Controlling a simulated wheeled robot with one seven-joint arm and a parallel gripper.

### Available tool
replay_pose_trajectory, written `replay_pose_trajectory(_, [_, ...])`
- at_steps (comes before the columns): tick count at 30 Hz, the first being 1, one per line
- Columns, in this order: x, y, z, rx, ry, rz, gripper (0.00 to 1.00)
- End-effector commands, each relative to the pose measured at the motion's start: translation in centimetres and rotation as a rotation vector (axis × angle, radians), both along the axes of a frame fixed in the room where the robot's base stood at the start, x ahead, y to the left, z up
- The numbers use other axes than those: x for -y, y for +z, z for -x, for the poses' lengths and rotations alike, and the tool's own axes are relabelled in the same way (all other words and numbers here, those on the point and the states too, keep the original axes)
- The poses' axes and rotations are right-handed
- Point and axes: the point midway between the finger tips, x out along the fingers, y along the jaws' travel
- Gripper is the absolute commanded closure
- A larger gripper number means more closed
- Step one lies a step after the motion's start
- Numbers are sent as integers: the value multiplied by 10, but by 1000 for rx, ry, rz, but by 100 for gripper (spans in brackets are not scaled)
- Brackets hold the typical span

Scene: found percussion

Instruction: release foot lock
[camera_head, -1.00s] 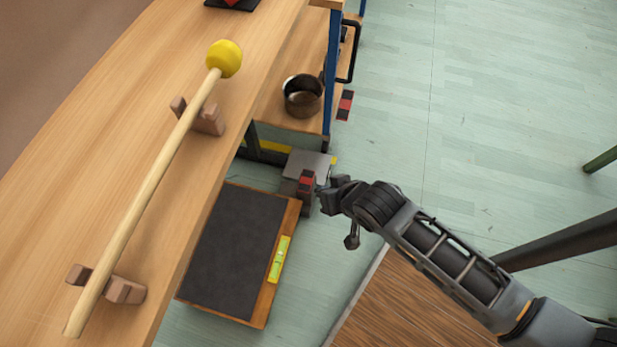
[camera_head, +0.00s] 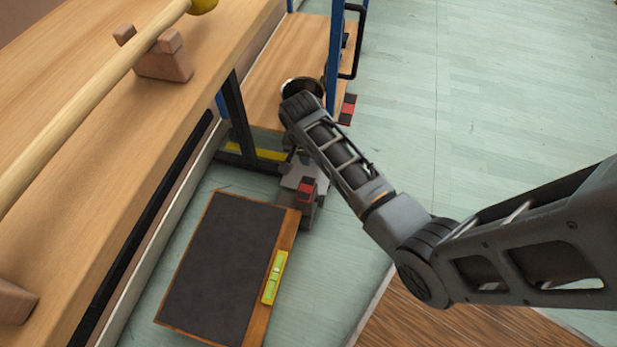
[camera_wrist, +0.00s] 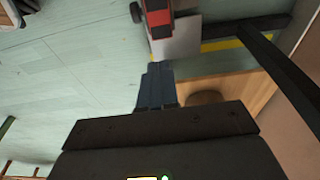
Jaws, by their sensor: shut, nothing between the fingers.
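A red and black foot lock (camera_head: 306,192) stands low beside a grey plate, at the far right corner of a dark-topped board on the floor. It shows in the wrist view (camera_wrist: 158,16) at the top, in front of the grey plate (camera_wrist: 178,42). A second red and black pedal (camera_head: 347,109) is by the blue post of the cart. My gripper (camera_wrist: 155,72) is shut and empty. Its tips appear just short of the near foot lock and overlap the plate's edge in the wrist view. In the head view my arm mostly hides the gripper. Contact cannot be told.
The wooden bench (camera_head: 110,150) with a mallet (camera_head: 90,95) on its rests fills the left. The dark-topped board (camera_head: 222,262) carries a yellow-green level (camera_head: 274,277). Floor to the right is clear.

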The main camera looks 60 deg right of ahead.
Motion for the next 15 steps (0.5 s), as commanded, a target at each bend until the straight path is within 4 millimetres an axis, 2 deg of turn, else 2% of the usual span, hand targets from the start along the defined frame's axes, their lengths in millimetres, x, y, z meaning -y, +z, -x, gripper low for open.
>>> replay_pose_trajectory(4, [0, -3, 0, 0, 1, 0, 100])
replay_pose_trajectory(7, [1, -13, 0, 0, 2, 0, 100])
replay_pose_trajectory(15, [9, -63, -3, 0, 2, 0, 100])
